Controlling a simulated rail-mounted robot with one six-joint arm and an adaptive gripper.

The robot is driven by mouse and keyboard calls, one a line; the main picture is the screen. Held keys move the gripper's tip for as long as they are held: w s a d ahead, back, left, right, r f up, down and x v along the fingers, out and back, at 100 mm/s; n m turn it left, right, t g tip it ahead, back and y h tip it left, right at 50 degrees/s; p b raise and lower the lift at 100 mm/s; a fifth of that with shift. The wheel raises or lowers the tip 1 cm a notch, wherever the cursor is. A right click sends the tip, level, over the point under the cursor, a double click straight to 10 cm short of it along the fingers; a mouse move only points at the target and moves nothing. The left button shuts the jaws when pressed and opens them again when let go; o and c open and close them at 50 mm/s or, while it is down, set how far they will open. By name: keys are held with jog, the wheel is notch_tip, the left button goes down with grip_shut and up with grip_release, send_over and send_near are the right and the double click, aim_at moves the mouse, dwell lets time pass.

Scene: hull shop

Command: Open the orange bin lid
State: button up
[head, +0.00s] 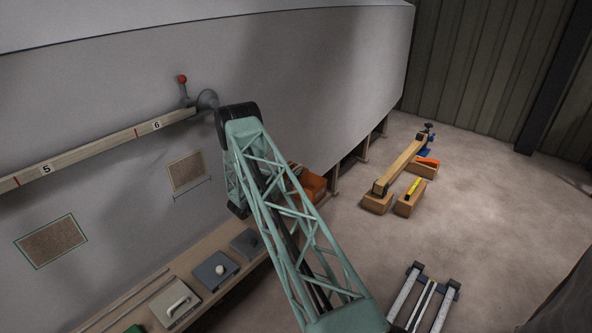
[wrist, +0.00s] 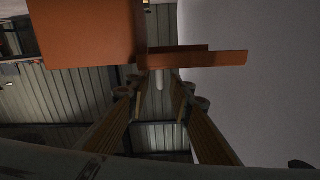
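The orange bin (head: 313,183) stands low by the hull wall in the head view, partly hidden behind my arm. In the wrist view the orange bin (wrist: 85,35) fills the upper left, and a thin orange panel (wrist: 205,59), possibly its lid, sticks out to the right. My gripper (wrist: 157,85) shows two brown fingers that stand apart, with their tips just below the orange parts. A small pale rod shows between the tips; I cannot tell whether it is touched. In the head view my arm hides the fingers.
A bench (head: 180,270) with several grey blocks runs along the wall. A measuring rail (head: 95,148) is on the hull. Wooden blocks with tools (head: 405,170) and a metal frame (head: 425,298) lie on the floor.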

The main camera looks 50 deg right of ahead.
jog(key=a, duration=0.9)
dwell(0.6)
